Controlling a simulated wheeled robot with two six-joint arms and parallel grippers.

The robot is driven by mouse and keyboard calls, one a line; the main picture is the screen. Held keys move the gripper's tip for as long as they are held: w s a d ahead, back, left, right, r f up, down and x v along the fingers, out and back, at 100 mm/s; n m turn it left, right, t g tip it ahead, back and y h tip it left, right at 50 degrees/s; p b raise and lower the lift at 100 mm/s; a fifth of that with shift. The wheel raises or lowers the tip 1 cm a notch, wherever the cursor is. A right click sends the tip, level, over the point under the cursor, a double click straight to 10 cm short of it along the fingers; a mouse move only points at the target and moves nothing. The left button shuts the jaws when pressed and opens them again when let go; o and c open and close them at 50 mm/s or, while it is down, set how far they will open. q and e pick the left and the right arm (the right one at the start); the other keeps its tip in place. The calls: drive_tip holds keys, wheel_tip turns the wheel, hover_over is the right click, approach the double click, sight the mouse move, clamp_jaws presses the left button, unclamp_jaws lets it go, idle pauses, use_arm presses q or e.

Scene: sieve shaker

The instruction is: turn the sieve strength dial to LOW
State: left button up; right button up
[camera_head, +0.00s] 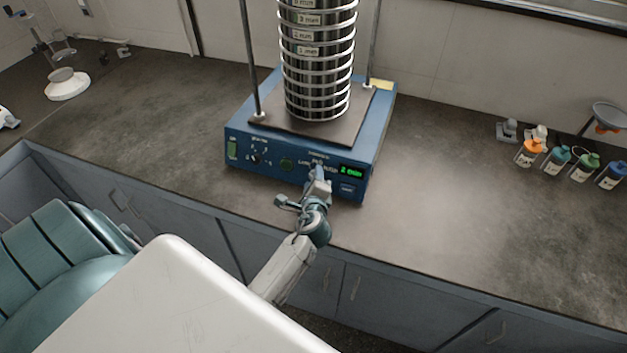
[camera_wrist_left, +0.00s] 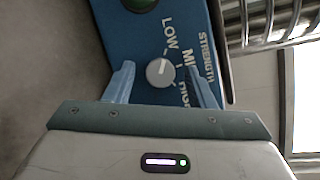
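The sieve shaker's blue base (camera_head: 240,135) stands on the counter, with its control panel facing me. The grey round strength dial (camera_wrist_left: 160,72) shows in the left wrist view beside the printed words STRENGTH, LOW and MID, with a third, partly covered label. A light mark shows on the knob, but which label it points to is unclear. My left gripper (camera_head: 318,176) is at the panel's right half and hides the dial in the head view. In the wrist view its two fingers (camera_wrist_left: 160,68) are apart, one on each side of the dial, with gaps visible. My right gripper is out of view.
The sieve stack (camera_head: 318,70) rises between metal rods above the base. Several bottles (camera_head: 557,160) stand at right. The counter between is clear.

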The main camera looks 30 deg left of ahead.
use_arm(q)
drive_tip(key=b+v, duration=0.2)
drive_tip(key=v, duration=0.8)
drive_tip(key=shift+s+d, duration=0.25)
drive_tip(key=shift+s, duration=0.05)
